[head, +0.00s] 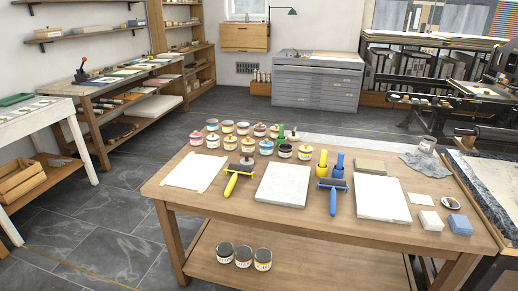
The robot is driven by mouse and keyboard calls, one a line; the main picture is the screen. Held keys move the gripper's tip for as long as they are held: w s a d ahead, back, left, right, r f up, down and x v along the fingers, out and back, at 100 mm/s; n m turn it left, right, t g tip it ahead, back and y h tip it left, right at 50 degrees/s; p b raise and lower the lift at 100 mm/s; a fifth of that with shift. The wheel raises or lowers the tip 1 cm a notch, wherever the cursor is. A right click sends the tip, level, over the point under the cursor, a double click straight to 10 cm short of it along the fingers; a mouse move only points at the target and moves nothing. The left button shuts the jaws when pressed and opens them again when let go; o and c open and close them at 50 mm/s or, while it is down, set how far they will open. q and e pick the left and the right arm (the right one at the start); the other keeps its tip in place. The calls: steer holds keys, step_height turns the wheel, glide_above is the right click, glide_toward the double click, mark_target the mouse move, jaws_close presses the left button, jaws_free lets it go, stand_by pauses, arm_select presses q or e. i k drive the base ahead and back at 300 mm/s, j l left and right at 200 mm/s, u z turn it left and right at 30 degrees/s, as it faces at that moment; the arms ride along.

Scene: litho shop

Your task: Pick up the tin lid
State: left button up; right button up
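Several small ink tins with coloured labels (228,127) stand grouped at the back left of the wooden table (340,225). Some tops look coloured, others pale, and I cannot tell which are separate lids. A small round white item with something dark on it (449,203) lies at the table's right side; it is too small to identify for sure. No loose tin lid can be made out with certainty. Neither of my grippers is in view.
A yellow-handled roller (231,184), a blue-handled roller (333,200), pale slabs (283,186) (381,197), a white block (431,221) and a blue block (460,224) lie on the table. Three tins (243,256) stand on its lower shelf. Grey floor is free at left.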

mark_target(451, 203)
steer(key=z, duration=1.4)
